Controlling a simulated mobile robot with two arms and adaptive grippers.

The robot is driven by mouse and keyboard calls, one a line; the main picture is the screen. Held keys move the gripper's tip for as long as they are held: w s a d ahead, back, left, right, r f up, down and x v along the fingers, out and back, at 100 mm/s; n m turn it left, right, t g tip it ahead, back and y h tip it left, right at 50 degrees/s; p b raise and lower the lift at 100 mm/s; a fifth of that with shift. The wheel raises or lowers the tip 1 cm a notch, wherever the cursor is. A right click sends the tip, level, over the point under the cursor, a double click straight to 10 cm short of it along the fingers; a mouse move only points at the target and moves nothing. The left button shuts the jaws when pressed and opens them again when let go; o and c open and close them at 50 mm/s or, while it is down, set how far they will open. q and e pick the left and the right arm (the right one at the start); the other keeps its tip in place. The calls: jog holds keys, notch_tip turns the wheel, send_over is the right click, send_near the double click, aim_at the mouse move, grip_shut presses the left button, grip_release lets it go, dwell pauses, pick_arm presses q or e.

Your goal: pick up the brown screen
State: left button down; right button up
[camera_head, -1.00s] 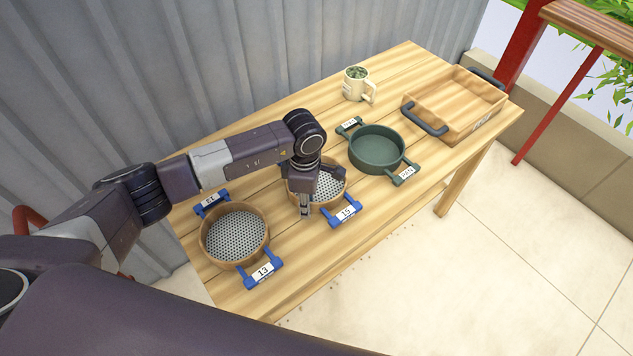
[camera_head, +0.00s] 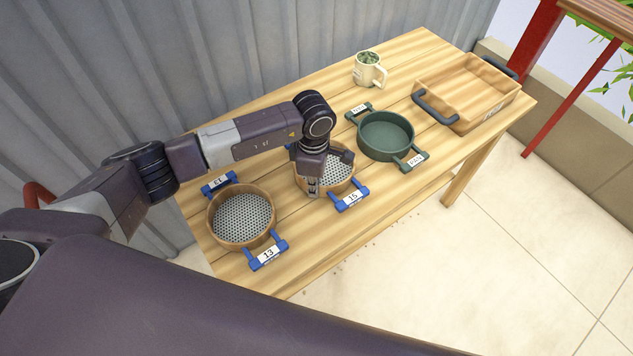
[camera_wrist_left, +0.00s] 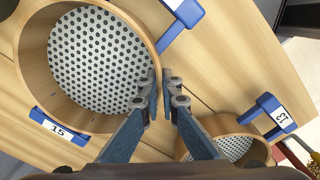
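Two round brown screens with perforated grey mesh and blue handles are on the wooden table (camera_head: 300,240). The screen labelled 15 (camera_head: 338,172) is right of the one labelled 13 (camera_head: 212,222). My left gripper (camera_head: 313,190) is at the near left rim of the 15 screen. In the left wrist view my left gripper's fingers (camera_wrist_left: 161,97) are close together, one on each side of the 15 screen's wall (camera_wrist_left: 35,60), and look shut on it. The 13 screen (camera_wrist_left: 215,128) is partly hidden behind the fingers there. My right gripper is not in view.
A green round pan (camera_head: 386,150) with two handles stands right of the screens. A wooden tray (camera_head: 455,112) with dark handles is at the far right. A mug with leaves (camera_head: 366,75) stands at the back. A corrugated grey wall (camera_head: 180,70) runs behind the table.

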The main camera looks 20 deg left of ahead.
pick_arm(q)
notch_tip(320, 180, up, 20)
jog(key=b, duration=0.4)
jog(key=shift+f, duration=0.15)
